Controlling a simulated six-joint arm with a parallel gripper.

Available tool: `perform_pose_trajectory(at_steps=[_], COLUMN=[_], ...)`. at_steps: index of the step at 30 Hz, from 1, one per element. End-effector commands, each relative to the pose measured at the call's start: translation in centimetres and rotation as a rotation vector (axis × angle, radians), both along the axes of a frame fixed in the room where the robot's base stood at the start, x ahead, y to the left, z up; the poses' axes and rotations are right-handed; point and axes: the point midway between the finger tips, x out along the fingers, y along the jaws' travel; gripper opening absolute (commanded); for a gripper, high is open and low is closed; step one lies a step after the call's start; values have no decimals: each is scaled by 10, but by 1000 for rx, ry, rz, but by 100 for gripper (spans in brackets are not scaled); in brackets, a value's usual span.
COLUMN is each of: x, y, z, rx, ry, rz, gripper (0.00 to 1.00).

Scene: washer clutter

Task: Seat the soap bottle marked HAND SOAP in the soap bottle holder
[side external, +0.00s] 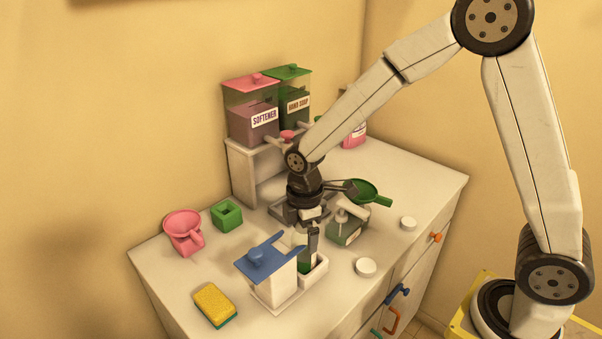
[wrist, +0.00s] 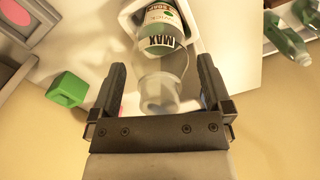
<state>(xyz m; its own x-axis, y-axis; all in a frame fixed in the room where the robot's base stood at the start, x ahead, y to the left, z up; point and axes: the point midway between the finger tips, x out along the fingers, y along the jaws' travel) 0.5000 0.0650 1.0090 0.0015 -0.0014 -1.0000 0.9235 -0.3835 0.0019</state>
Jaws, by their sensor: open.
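My gripper (side external: 308,232) points down over the counter with its jaws open. In the wrist view its two fingers (wrist: 161,66) stand on either side of a clear bottle (wrist: 162,64) with a green-and-white label; the letters SOAP and MAX show, but HAND cannot be read. A white square-rimmed holder (wrist: 128,20) surrounds the far end of this bottle. In the side view the bottle's green lower part (side external: 304,267) shows at the white holder (side external: 316,274), mostly hidden by my gripper and a blue-lidded box. Whether it rests fully down cannot be told.
A blue-lidded white box (side external: 268,272) stands close left of my gripper. A second pump bottle (side external: 348,226) stands to its right. Softener (side external: 253,122) and HAND SOAP (side external: 295,108) dispensers stand on a shelf behind. A pink cup (side external: 184,232), green block (side external: 227,214) and sponge (side external: 215,304) are left.

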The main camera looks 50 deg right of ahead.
Motion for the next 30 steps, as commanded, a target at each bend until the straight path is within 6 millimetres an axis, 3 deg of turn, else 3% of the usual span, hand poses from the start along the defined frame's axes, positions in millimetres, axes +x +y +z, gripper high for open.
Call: perform_pose_trajectory(at_steps=[11, 24, 30], x=[1, 0, 0], y=[0, 0, 0], z=[26, 96, 116], rx=[1, 0, 0], ry=[-4, -4, -2], rz=[0, 0, 0], gripper=[100, 100, 100])
